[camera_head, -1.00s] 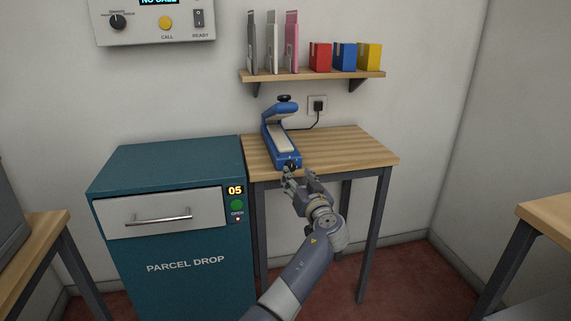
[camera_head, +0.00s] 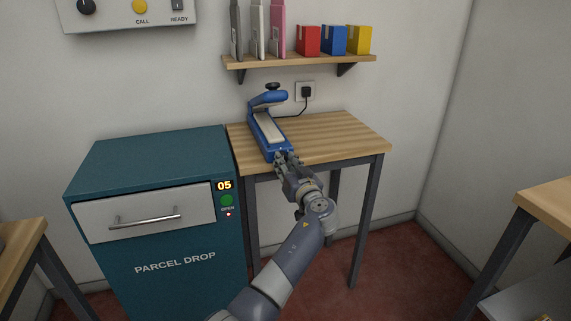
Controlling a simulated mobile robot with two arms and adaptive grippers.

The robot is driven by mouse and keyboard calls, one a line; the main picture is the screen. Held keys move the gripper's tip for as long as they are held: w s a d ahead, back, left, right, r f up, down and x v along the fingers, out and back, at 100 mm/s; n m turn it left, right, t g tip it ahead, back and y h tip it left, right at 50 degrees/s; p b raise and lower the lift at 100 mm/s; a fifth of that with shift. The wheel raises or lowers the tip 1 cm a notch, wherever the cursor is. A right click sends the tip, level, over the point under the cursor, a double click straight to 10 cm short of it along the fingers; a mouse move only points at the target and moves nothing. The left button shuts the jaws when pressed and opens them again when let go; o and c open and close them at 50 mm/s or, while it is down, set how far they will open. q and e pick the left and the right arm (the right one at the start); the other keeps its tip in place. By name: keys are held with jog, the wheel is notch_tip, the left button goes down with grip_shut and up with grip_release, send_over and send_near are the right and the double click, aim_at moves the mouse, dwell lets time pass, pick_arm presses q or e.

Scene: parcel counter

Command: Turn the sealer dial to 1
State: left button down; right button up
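The blue sealer (camera_head: 268,130) stands on the wooden table (camera_head: 340,136), with its arm raised and a black knob on top. Its dial is on the front end, and my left gripper (camera_head: 284,157) covers that end, so I cannot make out the dial or its setting. The gripper's fingertips are at the sealer's front face. They are too small and overlapped to tell whether they are open or shut on the dial. My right gripper is not in view.
A teal parcel drop cabinet (camera_head: 160,215) with a drawer stands left of the table. A shelf (camera_head: 300,63) above holds several sleeves and boxes. A black cord runs from the sealer to a wall socket (camera_head: 306,92). The table's right half is clear.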

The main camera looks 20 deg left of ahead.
pick_arm(q)
jog(key=shift+m, duration=0.3)
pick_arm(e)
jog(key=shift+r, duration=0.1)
pick_arm(q)
jog(key=shift+a+m+t+p, duration=0.1)
jog(key=shift+m+t+p, duration=0.4)
jog(key=shift+m, duration=5.7)
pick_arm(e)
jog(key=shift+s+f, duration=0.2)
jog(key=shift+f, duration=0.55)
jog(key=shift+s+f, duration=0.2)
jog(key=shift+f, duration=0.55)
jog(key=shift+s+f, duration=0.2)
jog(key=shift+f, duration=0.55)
pick_arm(q)
jog(key=c, duration=1.3)
grip_release()
